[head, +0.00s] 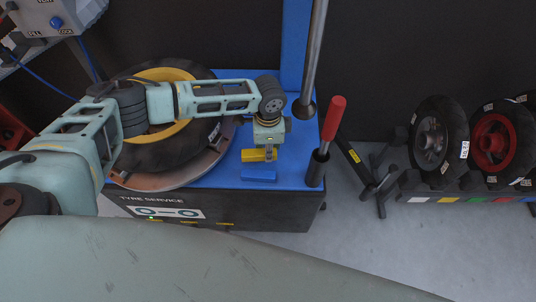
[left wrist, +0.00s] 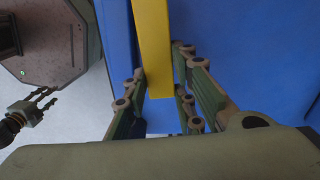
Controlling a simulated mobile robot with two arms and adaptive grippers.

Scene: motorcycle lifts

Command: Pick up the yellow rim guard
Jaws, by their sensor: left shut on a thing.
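The yellow rim guard (head: 252,155) is a short yellow bar at the front of the blue machine top. My left gripper (head: 267,155) reaches down over it from above. In the left wrist view the yellow rim guard (left wrist: 154,45) runs between the two fingers of my left gripper (left wrist: 160,88), which is shut on it. Whether the guard touches the blue top or is just above it, I cannot tell. My right gripper (left wrist: 48,97) shows small at the left of the left wrist view, its fingers apart and empty.
A blue bar (head: 259,175) lies just in front of the yellow one. A tyre (head: 150,152) on a yellow rim lies left, under my left arm. A red-handled lever (head: 334,118) and grey post (head: 313,55) stand right. Wheels (head: 438,138) stand on a rack further right.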

